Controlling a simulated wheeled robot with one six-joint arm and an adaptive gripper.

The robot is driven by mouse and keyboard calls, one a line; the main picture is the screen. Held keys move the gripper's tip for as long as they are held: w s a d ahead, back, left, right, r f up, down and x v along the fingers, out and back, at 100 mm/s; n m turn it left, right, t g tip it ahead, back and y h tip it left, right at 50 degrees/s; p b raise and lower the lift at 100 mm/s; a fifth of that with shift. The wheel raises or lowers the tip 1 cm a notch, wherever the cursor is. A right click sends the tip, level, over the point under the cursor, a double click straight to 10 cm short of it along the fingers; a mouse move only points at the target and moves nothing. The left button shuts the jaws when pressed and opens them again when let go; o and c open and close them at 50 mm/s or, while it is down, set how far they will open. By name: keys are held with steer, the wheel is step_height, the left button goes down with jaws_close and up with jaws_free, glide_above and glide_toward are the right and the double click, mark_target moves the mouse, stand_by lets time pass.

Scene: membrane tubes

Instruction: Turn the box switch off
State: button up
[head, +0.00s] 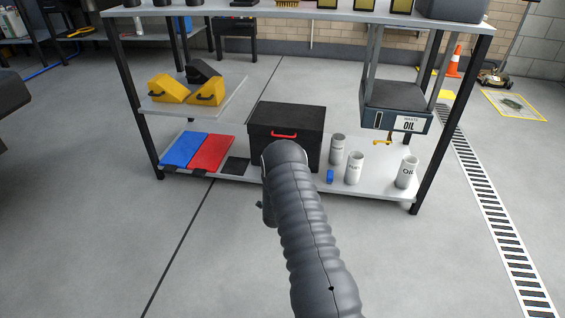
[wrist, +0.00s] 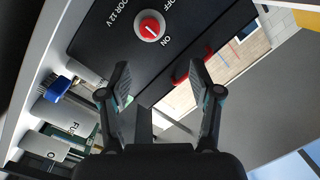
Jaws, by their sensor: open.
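The box (head: 308,122) is black with a red handle and stands on the lower shelf in the head view. In the wrist view, its dark face (wrist: 105,52) carries a red round switch (wrist: 149,26) with a pale rim, between printed OFF and ON. A white line marks the knob; which label it points at is too small to tell surely. My gripper (wrist: 160,73) is open and empty, its fingertips apart and below the switch in the picture. The red handle (wrist: 182,74) shows beside the right finger. In the head view my arm hides the gripper and part of the box.
White bottles (head: 355,168) and a small blue item (head: 330,177) stand right of the box. Blue (head: 184,149) and red (head: 211,152) mats lie left of it. A waste oil container (head: 397,105) hangs at right, and the upper shelf (head: 250,14) runs above.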

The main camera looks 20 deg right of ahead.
steer(key=x, duration=0.4)
steer(key=f+b+x, duration=0.1)
steer(key=x, duration=0.4)
steer(key=b+x, duration=0.1)
steer(key=x, duration=0.3)
steer(key=shift+d+f, duration=0.3)
steer(key=shift+d, duration=0.2)
steer(key=c, duration=1.1)
